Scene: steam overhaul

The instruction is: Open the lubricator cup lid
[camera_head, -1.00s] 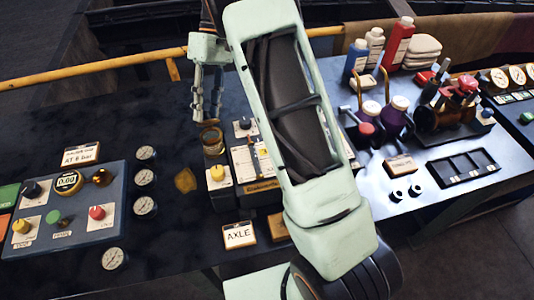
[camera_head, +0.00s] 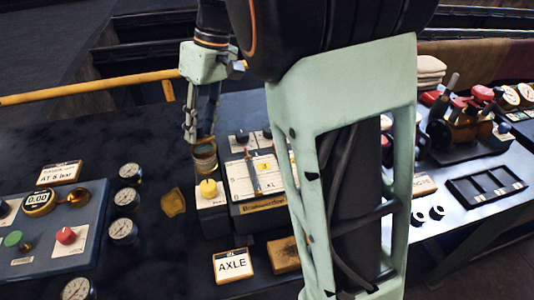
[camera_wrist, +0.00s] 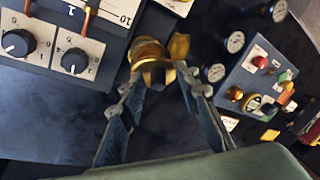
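The lubricator cup (camera_head: 204,157) is a small brass and glass cup on the dark bench, beside the labelled box. It also shows in the wrist view as a brass round shape (camera_wrist: 150,50), with a darker part at its near edge. I cannot clearly tell the lid from the cup body. My gripper (camera_head: 202,138) points down at the cup, its fingertips close to the cup's top. In the wrist view my gripper (camera_wrist: 160,78) has its two fingers well apart, with the cup's near edge between or just beyond the tips. I cannot tell whether they touch it.
Right of the cup stands a box (camera_head: 255,178) with a scale and knobs, and a yellow knob (camera_head: 208,188) in front. A yellowish patch (camera_head: 173,202), several gauges (camera_head: 126,200) and a control panel (camera_head: 60,232) lie left. An AXLE sign (camera_head: 233,265) stands in front.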

